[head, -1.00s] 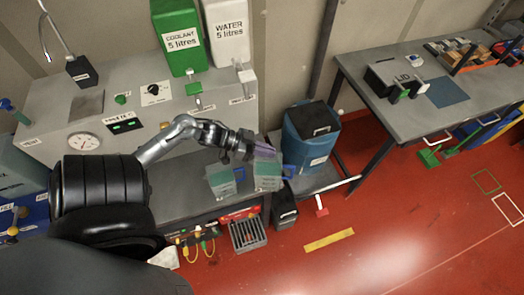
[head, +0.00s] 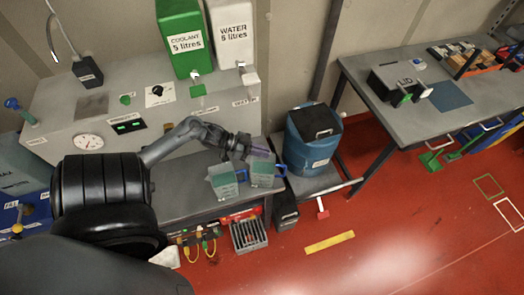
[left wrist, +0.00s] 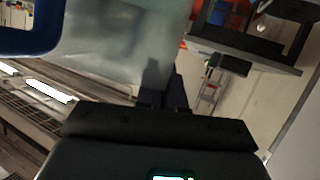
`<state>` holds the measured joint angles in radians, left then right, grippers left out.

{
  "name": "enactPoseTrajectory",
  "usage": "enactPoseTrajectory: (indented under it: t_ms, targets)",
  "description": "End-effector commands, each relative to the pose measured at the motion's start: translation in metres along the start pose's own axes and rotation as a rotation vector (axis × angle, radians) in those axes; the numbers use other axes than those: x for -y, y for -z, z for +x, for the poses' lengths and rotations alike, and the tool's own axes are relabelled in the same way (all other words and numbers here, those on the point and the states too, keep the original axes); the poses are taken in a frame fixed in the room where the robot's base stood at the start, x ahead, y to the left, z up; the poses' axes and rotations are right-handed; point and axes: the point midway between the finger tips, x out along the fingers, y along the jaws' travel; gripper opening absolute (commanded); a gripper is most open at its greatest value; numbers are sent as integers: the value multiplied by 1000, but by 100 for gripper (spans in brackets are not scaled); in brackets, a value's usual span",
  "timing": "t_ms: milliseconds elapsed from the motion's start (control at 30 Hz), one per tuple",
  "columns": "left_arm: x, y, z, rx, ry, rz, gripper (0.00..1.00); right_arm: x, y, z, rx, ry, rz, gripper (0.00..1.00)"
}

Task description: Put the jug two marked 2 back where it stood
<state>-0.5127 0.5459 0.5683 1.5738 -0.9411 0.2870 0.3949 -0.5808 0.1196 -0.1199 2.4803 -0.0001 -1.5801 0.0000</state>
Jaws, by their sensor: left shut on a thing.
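Two translucent, greenish jugs with blue handles are side by side at the bench's right end in the head view. My left gripper (head: 254,153) is shut on the right-hand jug (head: 263,176) from above. That jug looks upright and at bench level; whether its base touches the bench cannot be told. The other jug (head: 223,184) stands just to its left. No number on either jug is legible. In the left wrist view, the held jug's pale body (left wrist: 115,40) and blue handle (left wrist: 32,38) show beyond my fingers (left wrist: 162,92). My right gripper is not in view.
A blue bin (head: 312,145) with a black top stands right of the jugs. The grey machine (head: 62,115) backs the bench (head: 185,185). Green coolant (head: 182,38) and white water (head: 232,35) containers are above. A grey table (head: 400,60) stands at the right.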

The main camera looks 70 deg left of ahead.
Motion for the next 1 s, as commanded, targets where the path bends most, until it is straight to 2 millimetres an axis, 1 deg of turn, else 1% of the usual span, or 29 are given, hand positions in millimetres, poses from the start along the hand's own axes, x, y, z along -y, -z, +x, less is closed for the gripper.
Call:
enactPoseTrajectory:
  t_ms: [300, 333, 400, 500, 833, 1000]
  targets:
    - [0, 0, 1, -3, 0, 1, 0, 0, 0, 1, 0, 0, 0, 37]
    - [0, -2, 1, -1, 0, 0, 9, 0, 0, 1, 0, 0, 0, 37]
    - [0, -1, 1, -1, 0, 0, 20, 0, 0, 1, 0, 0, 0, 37]
    - [0, -1, 1, -1, 0, 0, 33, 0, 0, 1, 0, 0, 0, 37]
    - [0, 1, -1, 0, 0, 0, 33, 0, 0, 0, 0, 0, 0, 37]
    - [0, -2, -17, 1, 1, 0, 33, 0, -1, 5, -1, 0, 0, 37]
